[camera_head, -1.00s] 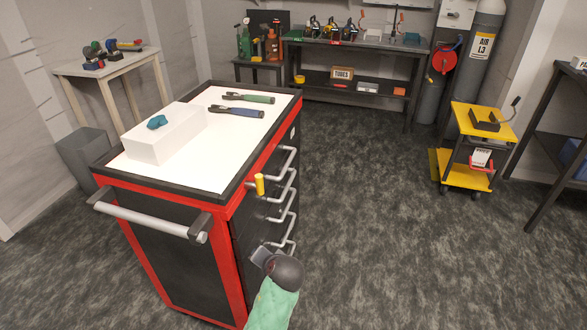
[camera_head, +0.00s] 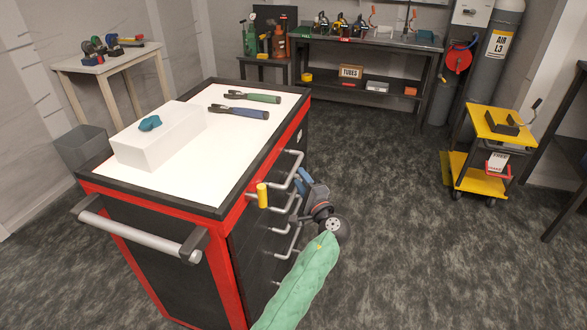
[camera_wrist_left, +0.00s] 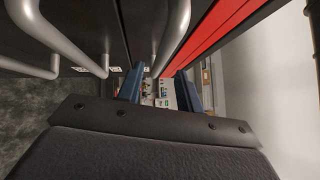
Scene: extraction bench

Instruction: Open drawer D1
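The red and black drawer cabinet (camera_head: 222,240) has a column of grey bar handles on its right face. The top handle (camera_head: 298,156) is the uppermost of these; I cannot read which drawer is D1. The drawers look shut. My left gripper (camera_head: 303,181) is just right of the upper handles. In the left wrist view its two blue fingers (camera_wrist_left: 158,88) stand apart, with a grey handle (camera_wrist_left: 178,32) running toward the gap. I cannot tell whether the bar lies between the fingers or touches them. My right gripper is not in view.
A white block (camera_head: 155,145) and two pliers-like tools (camera_head: 238,111) lie on the cabinet top. A yellow cart (camera_head: 478,180) stands at the right. The floor between is clear.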

